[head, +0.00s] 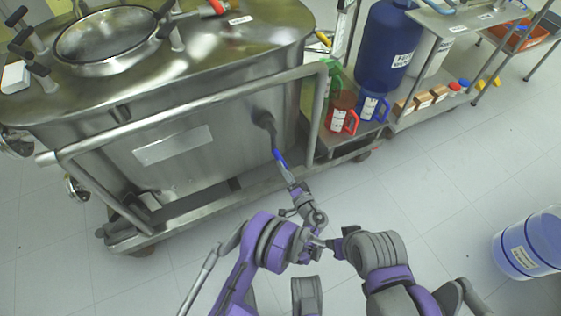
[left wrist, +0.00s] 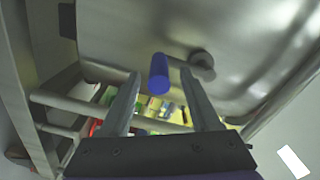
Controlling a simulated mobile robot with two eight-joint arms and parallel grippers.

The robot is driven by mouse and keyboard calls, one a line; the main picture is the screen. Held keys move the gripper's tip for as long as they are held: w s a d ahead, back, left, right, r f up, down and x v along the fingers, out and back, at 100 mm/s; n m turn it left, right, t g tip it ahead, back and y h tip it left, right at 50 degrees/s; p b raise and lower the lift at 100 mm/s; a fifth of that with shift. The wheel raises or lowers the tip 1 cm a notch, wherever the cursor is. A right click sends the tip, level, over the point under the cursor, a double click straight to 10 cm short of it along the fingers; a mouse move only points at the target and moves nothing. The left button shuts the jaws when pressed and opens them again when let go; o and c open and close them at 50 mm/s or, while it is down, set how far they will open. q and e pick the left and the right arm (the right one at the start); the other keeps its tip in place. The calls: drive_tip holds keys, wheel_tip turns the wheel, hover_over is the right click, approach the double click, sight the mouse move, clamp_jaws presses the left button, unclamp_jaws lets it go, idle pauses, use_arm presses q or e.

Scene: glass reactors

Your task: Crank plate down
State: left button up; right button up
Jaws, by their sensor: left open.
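A crank with a dark grey hub (head: 263,117) and a blue handle (head: 280,158) sticks out from the side of the steel vessel (head: 225,120). In the left wrist view the blue handle (left wrist: 159,74) lies between the two finger tips, with the grey hub (left wrist: 203,62) behind it to the right. My left gripper (head: 291,178) is open around the handle's end, and the fingers show gaps on both sides. My right gripper (head: 335,244) is low in the head view, close to the left wrist, and its jaws are too small to make out.
A tubular rail (head: 190,111) runs along the vessel's cart above the crank. Red (head: 341,113) and blue (head: 372,106) jugs stand on a low shelf to the right. A blue drum (head: 528,245) stands far right. The floor between is clear.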

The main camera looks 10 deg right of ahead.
use_arm(q)
drive_tip(key=p+v, duration=0.1)
drive_tip(key=v, duration=0.5)
drive_tip(key=shift+s, duration=0.25)
